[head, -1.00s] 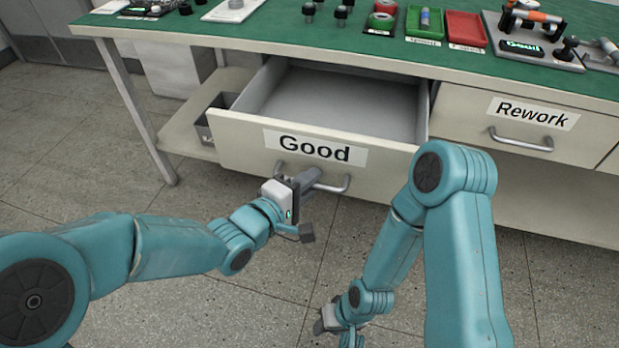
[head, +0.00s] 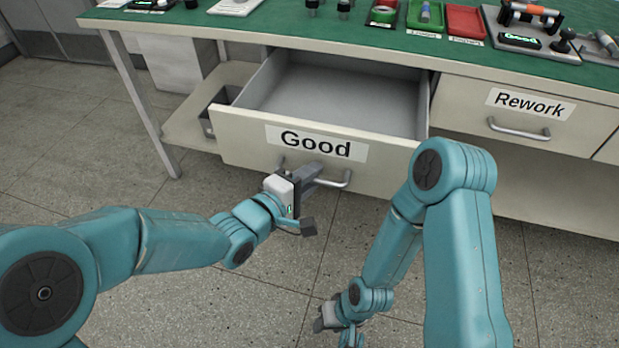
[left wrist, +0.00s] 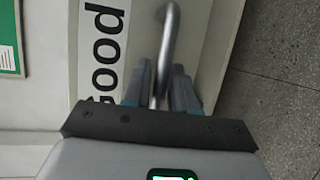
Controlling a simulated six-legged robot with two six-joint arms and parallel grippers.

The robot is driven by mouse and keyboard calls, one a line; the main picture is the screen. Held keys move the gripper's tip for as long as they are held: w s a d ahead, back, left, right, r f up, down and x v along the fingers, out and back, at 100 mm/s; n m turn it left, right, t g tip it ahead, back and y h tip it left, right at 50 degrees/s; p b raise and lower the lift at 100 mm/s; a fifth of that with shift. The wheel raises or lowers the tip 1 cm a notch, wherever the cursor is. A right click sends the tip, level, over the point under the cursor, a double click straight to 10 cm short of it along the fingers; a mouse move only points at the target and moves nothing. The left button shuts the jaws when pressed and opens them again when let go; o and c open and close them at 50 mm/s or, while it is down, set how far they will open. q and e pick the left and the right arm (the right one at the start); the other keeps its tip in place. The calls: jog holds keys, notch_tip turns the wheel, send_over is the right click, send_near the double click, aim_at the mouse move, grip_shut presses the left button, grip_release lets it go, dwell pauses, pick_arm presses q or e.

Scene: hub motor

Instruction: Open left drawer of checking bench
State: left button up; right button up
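The left drawer (head: 388,168) of the checking bench (head: 250,30), labelled "Good", is pulled well out. Its grey interior (head: 340,95) looks empty. My left gripper (head: 311,171) is at the drawer's metal bar handle (head: 338,184). In the left wrist view the handle (left wrist: 169,35) runs between the two fingers, which look closed around it. Part of the handle is hidden behind the gripper. My right gripper (head: 327,316) hangs low over the floor, away from the bench, partly hidden by its own arm; its fingers are not clear.
A closed drawer labelled "Rework" (head: 478,105) is to the right. The green bench top holds a green tray (head: 425,17), a red tray (head: 465,22) and several fixtures. A bench leg (head: 145,110) stands left of the open drawer. The floor (head: 120,190) in front is clear.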

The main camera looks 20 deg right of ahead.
pick_arm(q)
jog(key=shift+a, duration=0.1)
jog(key=shift+s+a+r, duration=0.15)
jog(key=shift+s+a, duration=0.05)
jog(key=shift+a, duration=0.05)
jog(key=p+v, duration=0.4)
jog(key=v, duration=1.1)
jog(key=shift+a, duration=0.2)
jog(key=shift+s, duration=0.15)
